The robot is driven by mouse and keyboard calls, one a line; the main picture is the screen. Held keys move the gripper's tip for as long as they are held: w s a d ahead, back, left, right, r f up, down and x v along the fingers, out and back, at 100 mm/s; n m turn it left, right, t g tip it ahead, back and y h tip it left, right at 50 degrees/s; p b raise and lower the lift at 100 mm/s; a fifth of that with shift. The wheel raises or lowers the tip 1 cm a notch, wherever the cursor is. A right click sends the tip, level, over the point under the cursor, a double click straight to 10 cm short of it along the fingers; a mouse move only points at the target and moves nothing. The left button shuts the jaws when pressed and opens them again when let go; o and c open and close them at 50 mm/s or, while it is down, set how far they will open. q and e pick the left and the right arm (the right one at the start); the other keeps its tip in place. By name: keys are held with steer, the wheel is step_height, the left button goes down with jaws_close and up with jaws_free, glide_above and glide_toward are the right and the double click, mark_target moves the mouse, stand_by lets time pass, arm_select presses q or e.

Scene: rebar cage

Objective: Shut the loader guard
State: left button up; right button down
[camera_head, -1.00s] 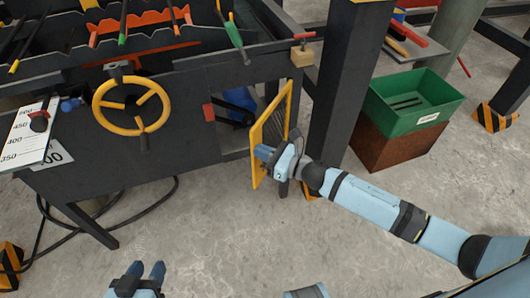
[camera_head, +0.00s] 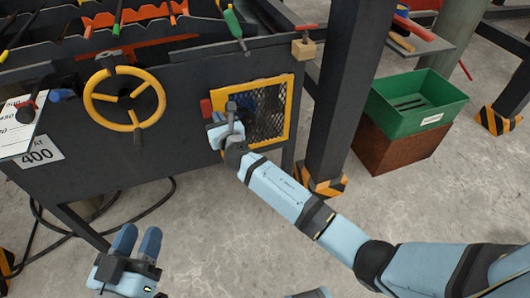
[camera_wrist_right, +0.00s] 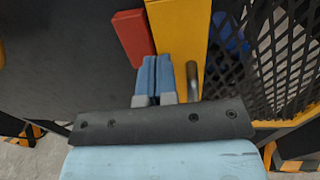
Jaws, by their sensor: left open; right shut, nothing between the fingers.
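The loader guard (camera_head: 290,100), a yellow frame with black mesh, lies across the opening in the dark machine front, about in line with the panel. I cannot tell whether a small gap is left. In the right wrist view its yellow edge (camera_wrist_right: 186,28) and a metal handle (camera_wrist_right: 193,80) show. My right gripper (camera_head: 218,130) is shut and empty at the guard's left edge. Its fingertips (camera_wrist_right: 157,62) are at the yellow frame, left of the handle. A red block (camera_head: 206,107) sits just left of the frame. My left gripper (camera_head: 137,243) is open and empty, low over the floor.
A yellow handwheel (camera_head: 125,125) is on the panel to the left. A dark post (camera_head: 342,100) with a striped foot stands right of the guard. Further right, a green bin (camera_head: 420,118) sits on a brown box. A black cable lies on the floor at left.

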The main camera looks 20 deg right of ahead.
arm_select(q)
steer(key=shift+s+d+r+h, duration=0.25)
steer(key=shift+r+h, duration=0.05)
steer(key=shift+r, duration=0.15)
arm_select(e)
steer(key=shift+w+r, duration=0.25)
steer(key=shift+w, duration=0.6)
